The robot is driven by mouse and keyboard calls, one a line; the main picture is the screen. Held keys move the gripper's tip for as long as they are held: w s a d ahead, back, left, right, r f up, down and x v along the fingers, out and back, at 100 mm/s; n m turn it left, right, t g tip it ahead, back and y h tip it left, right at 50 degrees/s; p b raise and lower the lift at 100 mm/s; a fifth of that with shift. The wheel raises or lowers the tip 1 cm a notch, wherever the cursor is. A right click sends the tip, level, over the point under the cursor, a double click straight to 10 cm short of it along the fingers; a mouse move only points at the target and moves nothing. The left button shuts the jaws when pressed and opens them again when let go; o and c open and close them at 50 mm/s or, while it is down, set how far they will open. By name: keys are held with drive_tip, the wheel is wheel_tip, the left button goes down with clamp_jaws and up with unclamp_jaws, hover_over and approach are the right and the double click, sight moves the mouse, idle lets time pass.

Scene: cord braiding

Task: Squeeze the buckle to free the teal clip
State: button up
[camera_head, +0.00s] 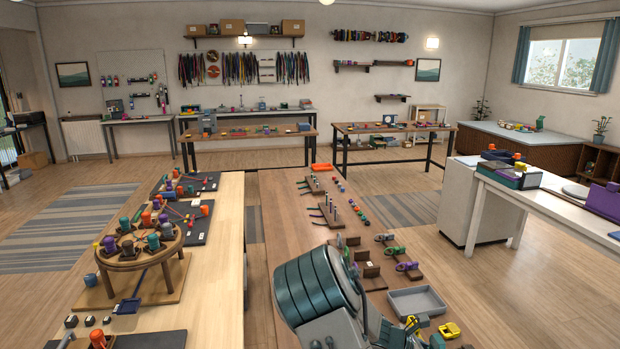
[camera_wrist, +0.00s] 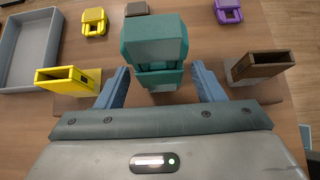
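The teal clip (camera_wrist: 153,42) stands upright in the middle of the wrist view. A lower teal part (camera_wrist: 160,78), which looks like its buckle, sits beneath it with a dark seam between the two. My gripper (camera_wrist: 160,70) is open, with one blue-grey finger on each side of the lower teal part. A small gap shows between each finger and the teal sides, so neither seems to touch. In the head view my arm covers most of this spot, and I cannot clearly make out the teal clip there.
A yellow holder (camera_wrist: 68,81) stands close left of my fingers, a brown holder (camera_wrist: 257,66) close right. A yellow buckle (camera_wrist: 95,21), a purple buckle (camera_wrist: 229,11) and a grey tray (camera_wrist: 8,60) lie beyond. In the head view, more clips (camera_head: 407,266) line the wooden table.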

drive_tip(key=p+v, duration=0.4)
drive_tip(key=v, duration=0.3)
idle(0.7)
drive_tip(key=s+a+r+m+t+y, duration=0.1)
drive_tip(key=s+a+r+m+y, duration=0.3)
drive_tip(key=s+r+m, duration=0.6)
drive_tip(key=s+a+r+m+y, duration=0.5)
drive_tip(key=s+r+m, duration=0.5)
drive_tip(key=s+r, duration=0.2)
drive_tip(key=shift+s+a+r+t+y+b, duration=0.2)
drive_tip(key=shift+s+r+t+y+b, duration=0.15)
drive_tip(key=shift+s+y, duration=0.4)
drive_tip(key=shift+s, duration=0.1)
